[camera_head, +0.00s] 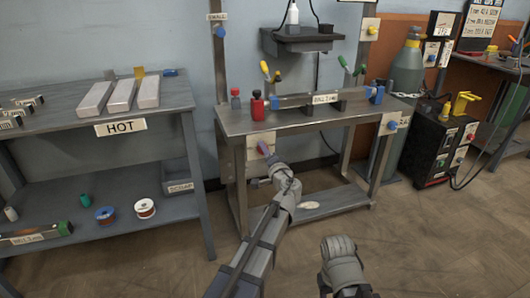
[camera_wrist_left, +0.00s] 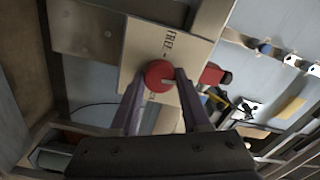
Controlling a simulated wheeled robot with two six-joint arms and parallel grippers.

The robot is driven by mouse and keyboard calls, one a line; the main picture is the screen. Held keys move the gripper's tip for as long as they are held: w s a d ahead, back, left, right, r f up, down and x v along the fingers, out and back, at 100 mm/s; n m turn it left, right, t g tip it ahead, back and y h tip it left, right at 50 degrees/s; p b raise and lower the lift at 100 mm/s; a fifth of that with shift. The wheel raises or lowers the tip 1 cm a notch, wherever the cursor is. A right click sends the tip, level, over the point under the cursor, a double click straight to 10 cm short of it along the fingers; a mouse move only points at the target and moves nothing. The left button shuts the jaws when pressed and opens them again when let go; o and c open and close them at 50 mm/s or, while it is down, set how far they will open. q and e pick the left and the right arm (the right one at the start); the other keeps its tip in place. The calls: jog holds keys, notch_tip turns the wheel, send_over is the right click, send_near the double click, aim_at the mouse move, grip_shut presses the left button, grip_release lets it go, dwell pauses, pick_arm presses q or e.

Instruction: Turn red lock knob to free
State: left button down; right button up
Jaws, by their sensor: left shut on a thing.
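The red lock knob (camera_wrist_left: 159,76) is round and sits on a cream plate (camera_wrist_left: 140,55) on the workbench's left front leg. The plate reads FREE above the knob; lettering below it is partly hidden by the fingers. My left gripper (camera_wrist_left: 160,88) is shut on the knob, one finger on each side. In the head view my left gripper (camera_head: 266,150) reaches the plate (camera_head: 260,140), and its fingers hide most of the knob.
The workbench top (camera_head: 240,122) holds a red bottle (camera_head: 257,105) and a labelled rail above the knob. A shelf table (camera_head: 165,97) with metal bars stands to the left. A gas cylinder (camera_head: 405,85) and a dark machine (camera_head: 437,140) stand to the right.

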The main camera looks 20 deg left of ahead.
pick_arm(q)
jog(key=shift+s+n, duration=0.15)
jog(key=shift+n, duration=8.05)
jog(key=shift+c, duration=1.9)
grip_release()
jog(key=v, duration=0.7)
jog(key=shift+s+d, duration=0.2)
jog(key=shift+s, duration=0.1)
